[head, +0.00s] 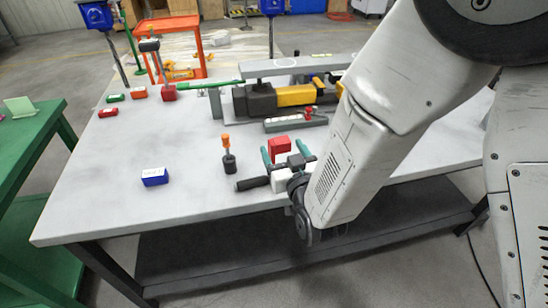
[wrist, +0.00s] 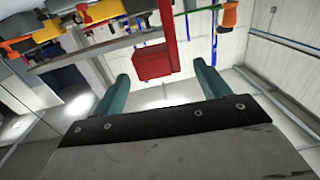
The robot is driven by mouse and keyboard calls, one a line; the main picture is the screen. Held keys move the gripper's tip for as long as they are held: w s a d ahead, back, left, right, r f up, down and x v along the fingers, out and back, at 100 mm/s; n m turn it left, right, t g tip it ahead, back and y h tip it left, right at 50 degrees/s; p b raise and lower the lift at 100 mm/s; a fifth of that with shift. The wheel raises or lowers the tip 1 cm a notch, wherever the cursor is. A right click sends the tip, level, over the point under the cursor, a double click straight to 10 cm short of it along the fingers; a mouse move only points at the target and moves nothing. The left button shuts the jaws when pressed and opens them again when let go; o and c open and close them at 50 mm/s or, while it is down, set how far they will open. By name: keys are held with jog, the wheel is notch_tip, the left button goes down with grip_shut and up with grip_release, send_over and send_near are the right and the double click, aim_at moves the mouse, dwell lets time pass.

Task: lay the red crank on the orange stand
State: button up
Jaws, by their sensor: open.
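The red crank (head: 280,147) is a red block in the head view, just beyond my gripper (head: 284,152). In the wrist view the crank (wrist: 152,62) shows as a red block with a red bar, seen between the two teal fingertips of my gripper (wrist: 160,75). The fingers are apart, with clear gaps at both sides of the crank; I cannot tell how deep it sits between them.
An orange-handled tool (head: 227,150) stands upright left of my gripper, and a blue block (head: 154,176) lies further left. Yellow-black machinery (head: 285,95) stands behind. The left-middle tabletop is mostly free.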

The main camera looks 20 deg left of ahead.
jog(key=x, duration=0.5)
jog(key=shift+w+a+f, duration=0.15)
jog(key=shift+w, duration=0.15)
jog(key=c, duration=1.5)
grip_shut()
